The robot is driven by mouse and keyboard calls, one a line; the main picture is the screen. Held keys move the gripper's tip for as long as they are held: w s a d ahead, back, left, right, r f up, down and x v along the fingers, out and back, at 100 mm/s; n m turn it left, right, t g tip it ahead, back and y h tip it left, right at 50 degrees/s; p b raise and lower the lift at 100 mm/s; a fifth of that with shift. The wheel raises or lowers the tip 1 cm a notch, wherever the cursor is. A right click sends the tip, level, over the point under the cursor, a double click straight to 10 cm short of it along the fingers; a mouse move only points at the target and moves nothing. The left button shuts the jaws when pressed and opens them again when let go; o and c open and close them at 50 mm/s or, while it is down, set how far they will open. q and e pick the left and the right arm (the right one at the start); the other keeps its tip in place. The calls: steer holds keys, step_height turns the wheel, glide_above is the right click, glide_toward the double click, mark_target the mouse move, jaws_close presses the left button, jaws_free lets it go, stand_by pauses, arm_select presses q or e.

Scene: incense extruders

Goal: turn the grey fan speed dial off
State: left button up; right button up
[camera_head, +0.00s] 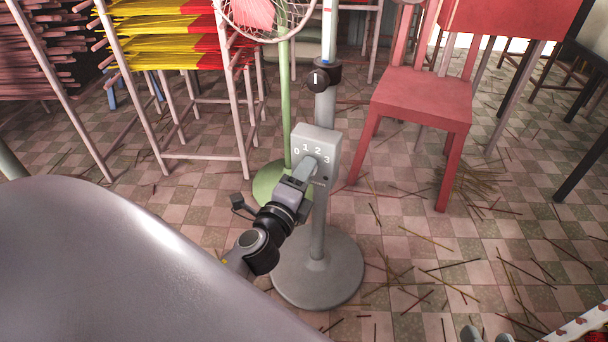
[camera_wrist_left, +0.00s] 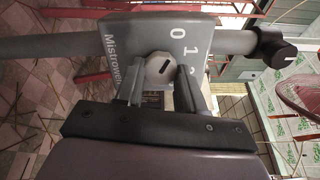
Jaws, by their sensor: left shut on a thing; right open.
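The grey control box (camera_head: 316,150) with numbers 0 to 3 is on the fan's grey pole, above a round grey base (camera_head: 316,272). My left gripper (camera_head: 304,172) is at the box front and covers most of the dial in the head view. In the left wrist view, the grey dial (camera_wrist_left: 160,72) has a short dark mark and sits between the fingers of my left gripper (camera_wrist_left: 160,90), which are shut on it. Which number the mark points to I cannot tell. My right gripper (camera_head: 487,336) shows only its fingertips at the bottom edge, apart and empty.
A black knob collar (camera_head: 322,77) is on the pole above the box. A green fan stand (camera_head: 286,110) stands close behind. A red chair (camera_head: 422,98) is to the right and a rack of yellow and red sticks (camera_head: 165,40) to the left. Loose sticks litter the tiled floor.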

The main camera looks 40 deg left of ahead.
arm_select(q)
steer(key=o, duration=1)
steer(key=shift+o, duration=0.2)
steer(key=b+v, duration=0.1)
steer(key=v, duration=0.6)
steer(key=shift+b, duration=0.35)
arm_select(e)
steer(key=shift+s+d+n+t, duration=0.2)
steer(key=shift+d+n+t, duration=0.1)
steer(key=shift+d+t, duration=0.15)
arm_select(q)
steer(key=shift+s, duration=0.1)
